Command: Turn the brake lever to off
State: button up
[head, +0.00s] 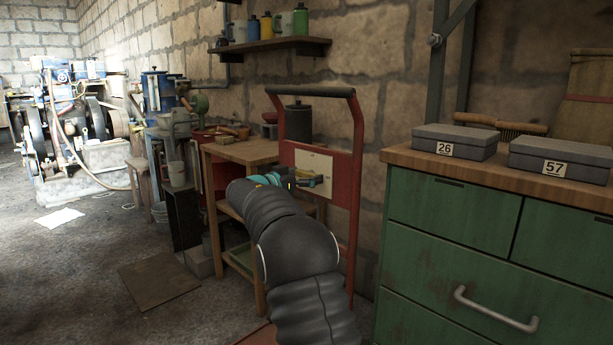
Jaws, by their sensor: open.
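My gripper (316,180) shows past the end of my dark arm, with a teal part behind its small dark fingers. It is open, and I see nothing between the fingers. It appears in front of the cream plate on a red frame; I cannot tell whether it touches it. The engine (90,125), with blue parts, wheels and hoses, stands on a pale block at the far left, well away from my gripper. I cannot make out a brake lever in this view; it may be hidden or too small.
The red frame (358,165) with a black top grip stands by the stone wall. A wooden table (245,150) is behind my arm. A green cabinet (440,215) blocks the right. A flat brown board (158,280) lies on the floor. Open floor lies at left.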

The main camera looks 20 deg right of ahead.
jog(key=c, duration=0.8)
jog(key=shift+n+b, duration=0.3)
jog(key=shift+n, duration=0.1)
jog(key=n+b, duration=0.1)
jog(key=n, duration=0.1)
jog(key=shift+f+n, duration=0.1)
jog(key=shift+n, duration=0.3)
jog(key=n, duration=0.5)
jog(key=shift+b, duration=0.3)
jog(key=n, duration=0.1)
jog(key=n+p, duration=0.1)
jog(key=n, duration=0.3)
jog(key=shift+r, duration=0.25)
jog(key=n+p, duration=0.2)
jog(key=n, duration=0.2)
jog(key=shift+a, duration=0.1)
jog(key=shift+f+n, duration=0.15)
jog(key=shift+n, duration=0.15)
